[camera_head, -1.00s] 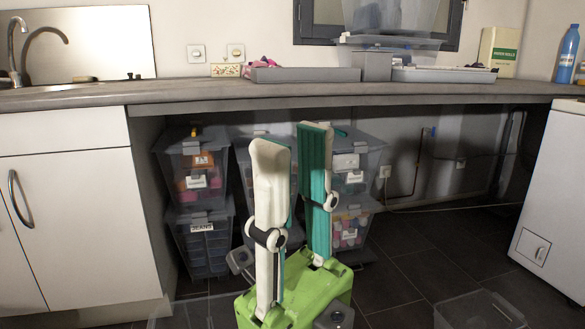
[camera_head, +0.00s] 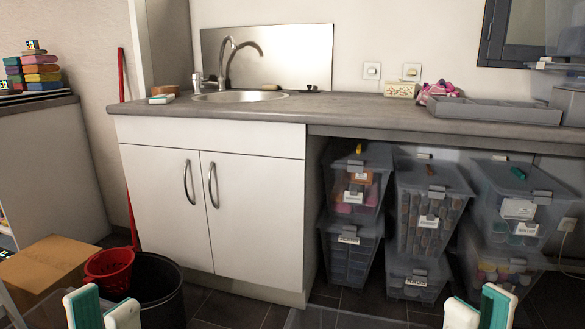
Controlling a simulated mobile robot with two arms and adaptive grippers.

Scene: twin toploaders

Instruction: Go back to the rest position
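My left gripper (camera_head: 104,312) shows at the bottom left edge, with only its white and teal fingertips in the picture. Its fingers stand apart with nothing seen between them. My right gripper (camera_head: 480,314) shows at the bottom edge right of the middle. Its teal inner pad is visible, and its fingers are also apart and empty. The lower parts of both grippers are cut off by the picture's edge.
A white sink cabinet (camera_head: 253,212) stands ahead under the grey worktop (camera_head: 350,112). Labelled clear bins (camera_head: 430,215) are stacked under the worktop at right. A cardboard box (camera_head: 45,268), red basket (camera_head: 110,268) and black bin (camera_head: 158,292) stand on the floor at left.

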